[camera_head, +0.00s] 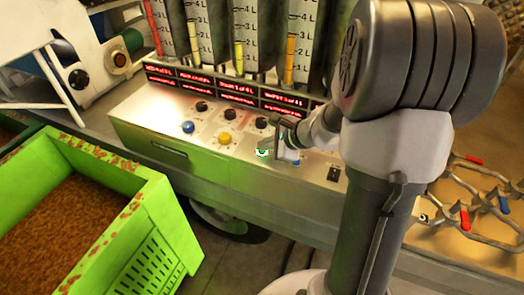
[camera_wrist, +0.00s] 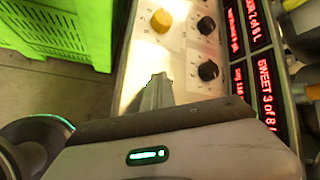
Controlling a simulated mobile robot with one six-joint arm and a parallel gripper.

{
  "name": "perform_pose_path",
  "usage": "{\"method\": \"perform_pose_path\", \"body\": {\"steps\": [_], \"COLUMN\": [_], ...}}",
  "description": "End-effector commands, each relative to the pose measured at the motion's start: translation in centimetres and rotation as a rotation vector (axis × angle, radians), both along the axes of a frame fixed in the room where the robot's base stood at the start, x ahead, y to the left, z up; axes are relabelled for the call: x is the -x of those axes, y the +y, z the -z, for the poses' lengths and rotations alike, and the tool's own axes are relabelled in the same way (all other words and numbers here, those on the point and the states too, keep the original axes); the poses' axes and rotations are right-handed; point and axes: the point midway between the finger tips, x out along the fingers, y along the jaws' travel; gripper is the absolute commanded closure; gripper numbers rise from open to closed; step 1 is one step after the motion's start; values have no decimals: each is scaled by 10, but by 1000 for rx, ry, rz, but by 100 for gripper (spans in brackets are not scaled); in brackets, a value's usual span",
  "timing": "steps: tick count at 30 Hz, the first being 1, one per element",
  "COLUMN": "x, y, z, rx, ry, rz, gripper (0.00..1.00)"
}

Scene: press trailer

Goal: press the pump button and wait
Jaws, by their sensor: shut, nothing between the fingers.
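The control panel (camera_head: 160,115) has a row of coloured buttons. A blue button (camera_head: 188,127) and a yellow button (camera_head: 224,138) are clear to see. A small green and white spot (camera_head: 262,152) shows beside my gripper; I cannot tell if it is a button or part of the gripper. My gripper (camera_head: 274,147) is shut and empty, low over the panel, right of the yellow button. In the wrist view its fingertips (camera_wrist: 160,80) cover the panel below the yellow button (camera_wrist: 161,20). Contact cannot be told.
Black knobs (camera_wrist: 208,70) line the panel behind the buttons, with red-lit displays (camera_head: 240,90) and graduated tubes (camera_head: 243,35) above. A green crate (camera_head: 165,220) of brown grain stands at left front.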

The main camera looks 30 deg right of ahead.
Motion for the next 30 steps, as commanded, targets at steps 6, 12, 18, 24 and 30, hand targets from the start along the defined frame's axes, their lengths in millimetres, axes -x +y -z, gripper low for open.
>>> {"method": "perform_pose_path", "body": {"steps": [6,12,18,24,30], "x": [0,0,0,0,0], "y": [0,0,0,0,0], "z": [2,2,-5,-15,-14], "rx": [0,0,1,-1,-1], "ry": [0,0,0,0,0], "rz": [0,0,-1,1,1], "gripper": [100,100,100,100,100]}}
